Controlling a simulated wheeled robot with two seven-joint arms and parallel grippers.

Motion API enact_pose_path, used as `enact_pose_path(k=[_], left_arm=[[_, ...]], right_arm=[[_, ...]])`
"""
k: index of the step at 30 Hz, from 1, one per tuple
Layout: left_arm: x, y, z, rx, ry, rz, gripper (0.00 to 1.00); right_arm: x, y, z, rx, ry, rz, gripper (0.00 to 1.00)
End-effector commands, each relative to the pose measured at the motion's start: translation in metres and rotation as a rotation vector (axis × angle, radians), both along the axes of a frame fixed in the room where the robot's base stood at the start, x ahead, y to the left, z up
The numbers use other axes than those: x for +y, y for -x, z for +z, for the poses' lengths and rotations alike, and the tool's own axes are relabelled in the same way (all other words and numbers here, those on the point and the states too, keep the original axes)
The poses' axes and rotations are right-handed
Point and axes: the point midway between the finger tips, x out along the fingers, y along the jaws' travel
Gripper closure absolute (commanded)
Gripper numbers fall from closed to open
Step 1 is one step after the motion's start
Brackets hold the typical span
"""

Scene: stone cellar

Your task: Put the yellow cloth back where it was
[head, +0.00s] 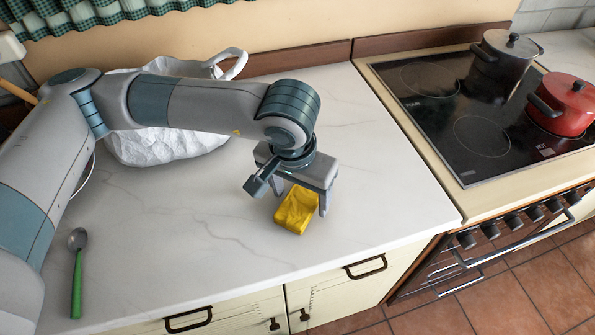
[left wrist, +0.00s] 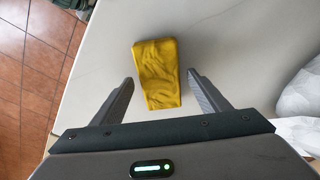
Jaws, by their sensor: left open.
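The yellow cloth (head: 296,210) lies folded on the white marble counter, near its front edge. In the head view my left gripper (head: 300,203) is right above it, pointing down, and partly hides its far end. In the left wrist view the cloth (left wrist: 158,75) shows ahead of and between the two fingers of my left gripper (left wrist: 163,84). The fingers are open, with a gap to the cloth on each side. I cannot tell the exact height of the fingertips over the counter. My right gripper is in neither view.
A white bag (head: 165,146) stands behind my left arm. A spoon with a green handle (head: 77,275) lies at the left. The stove (head: 480,115) on the right holds a dark pot (head: 503,62) and a red pot (head: 565,105). The counter (head: 390,190) right of the cloth is clear.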

Motion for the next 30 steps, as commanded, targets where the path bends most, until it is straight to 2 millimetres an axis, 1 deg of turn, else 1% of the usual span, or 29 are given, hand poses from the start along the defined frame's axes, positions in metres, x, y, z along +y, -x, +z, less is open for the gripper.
enact_pose_path(k=[3, 4, 6, 7, 9, 15, 17, 21, 24, 27, 30], left_arm=[[0.0, 0.0, 0.004, 0.001, 0.0, 0.0, 0.31], [0.0, 0.0, 0.005, -0.001, 0.0, 0.0, 0.31], [0.0, 0.001, 0.012, -0.003, 0.001, -0.001, 0.31], [0.001, 0.001, 0.017, -0.004, 0.002, -0.001, 0.31], [0.002, 0.003, 0.027, -0.005, 0.001, -0.002, 0.31], [0.004, 0.008, 0.065, -0.005, 0.001, -0.001, 0.31], [0.005, 0.009, 0.076, -0.005, 0.002, -0.001, 0.31], [0.007, 0.012, 0.098, -0.004, 0.001, 0.0, 0.31], [0.007, 0.014, 0.11, -0.002, 0.001, 0.0, 0.31], [0.008, 0.015, 0.117, -0.002, 0.001, 0.0, 0.31], [0.008, 0.016, 0.12, 0.0, 0.0, 0.0, 0.31]], right_arm=[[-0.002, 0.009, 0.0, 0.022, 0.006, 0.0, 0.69], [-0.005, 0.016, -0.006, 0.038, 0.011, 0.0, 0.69], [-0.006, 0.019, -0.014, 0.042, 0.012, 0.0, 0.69], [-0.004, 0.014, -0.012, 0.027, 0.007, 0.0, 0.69], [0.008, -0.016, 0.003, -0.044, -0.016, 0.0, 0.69], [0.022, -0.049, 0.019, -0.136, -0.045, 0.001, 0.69], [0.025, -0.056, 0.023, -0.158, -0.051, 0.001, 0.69], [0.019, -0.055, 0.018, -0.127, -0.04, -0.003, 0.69], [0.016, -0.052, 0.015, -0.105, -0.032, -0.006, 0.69], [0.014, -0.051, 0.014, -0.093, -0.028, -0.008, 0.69], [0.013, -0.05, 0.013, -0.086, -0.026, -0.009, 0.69]])
